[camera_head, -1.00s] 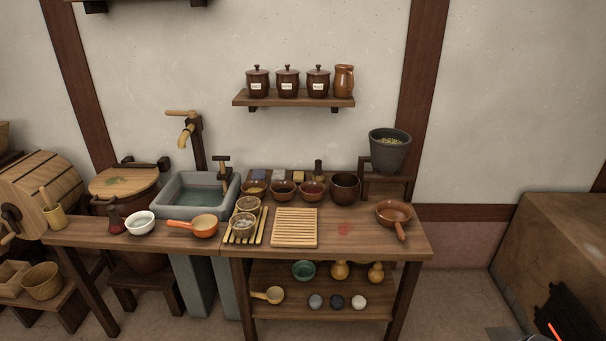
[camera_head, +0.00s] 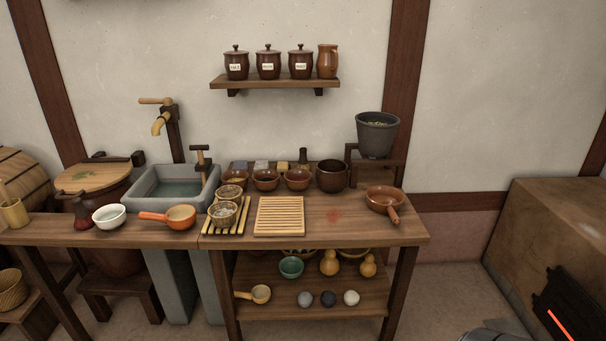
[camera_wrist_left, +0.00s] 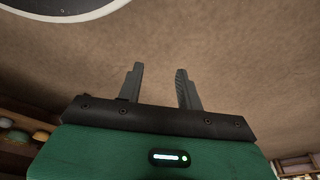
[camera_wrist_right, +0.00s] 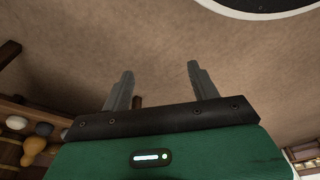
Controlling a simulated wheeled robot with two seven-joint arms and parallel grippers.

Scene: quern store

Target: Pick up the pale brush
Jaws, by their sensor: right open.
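I cannot pick out the pale brush for certain. A pale stick (camera_head: 4,192) stands in a yellow cup (camera_head: 15,213) at the left edge of the head view; its kind is too small to tell. My left gripper (camera_wrist_left: 159,80) is open and empty in the left wrist view, above bare brown floor. My right gripper (camera_wrist_right: 160,78) is open and empty in the right wrist view, also over floor. Neither gripper shows in the head view, and both are apart from the worktop things.
The table (camera_head: 350,232) bears a slatted board (camera_head: 280,216), bowls, a brown pan (camera_head: 384,198) and an orange-handled pan (camera_head: 180,217). A grey sink (camera_head: 150,200) is at left. A lower shelf (camera_head: 325,300) holds bowls, gourds and balls. A stove (camera_head: 545,235) stands at right.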

